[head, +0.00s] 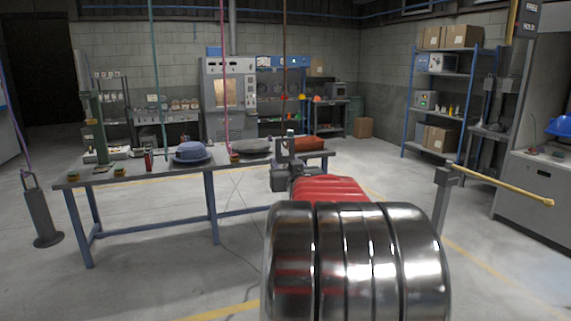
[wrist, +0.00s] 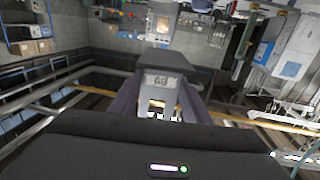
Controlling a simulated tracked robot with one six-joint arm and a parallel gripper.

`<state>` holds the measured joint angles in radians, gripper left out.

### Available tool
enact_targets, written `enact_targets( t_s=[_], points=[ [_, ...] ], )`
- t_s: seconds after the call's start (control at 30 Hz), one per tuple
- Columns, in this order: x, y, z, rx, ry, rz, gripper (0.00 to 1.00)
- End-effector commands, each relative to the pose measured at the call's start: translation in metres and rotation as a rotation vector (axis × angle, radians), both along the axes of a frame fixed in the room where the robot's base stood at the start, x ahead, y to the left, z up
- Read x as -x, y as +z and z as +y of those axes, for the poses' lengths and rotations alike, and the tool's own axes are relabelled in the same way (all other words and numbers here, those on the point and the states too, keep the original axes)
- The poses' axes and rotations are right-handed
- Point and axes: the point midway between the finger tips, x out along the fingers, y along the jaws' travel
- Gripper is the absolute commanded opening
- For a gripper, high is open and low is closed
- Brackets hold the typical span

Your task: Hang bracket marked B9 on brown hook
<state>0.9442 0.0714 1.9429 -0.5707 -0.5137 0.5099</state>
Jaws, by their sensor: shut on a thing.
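My gripper (wrist: 160,98) is shut on a dark grey bracket (wrist: 160,60) in the wrist view. A pale label on the bracket's near face carries small characters that look like an upside-down B9. In the head view, my gripper (head: 282,178) is beyond my red arm link, above the right part of the table. A grey piece there, seemingly the bracket (head: 291,145), stands up at it. A brown line (head: 284,60) hangs from above and drops to the top of this piece. The brown hook at its end is hard to make out, and I cannot tell whether the bracket touches it.
A dark weight (head: 41,215) hangs from a purple line far left. A yellow bar (head: 500,184) is at right.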

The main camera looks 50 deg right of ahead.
Motion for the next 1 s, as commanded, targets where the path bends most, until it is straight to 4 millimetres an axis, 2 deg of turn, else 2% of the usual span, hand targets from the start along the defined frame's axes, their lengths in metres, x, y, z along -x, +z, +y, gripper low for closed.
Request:
enact_targets(
  t_s=[1.0],
  points=[
    [0.0,-0.01,0.0,0.002,0.001,-0.002,0.08]
  ],
)
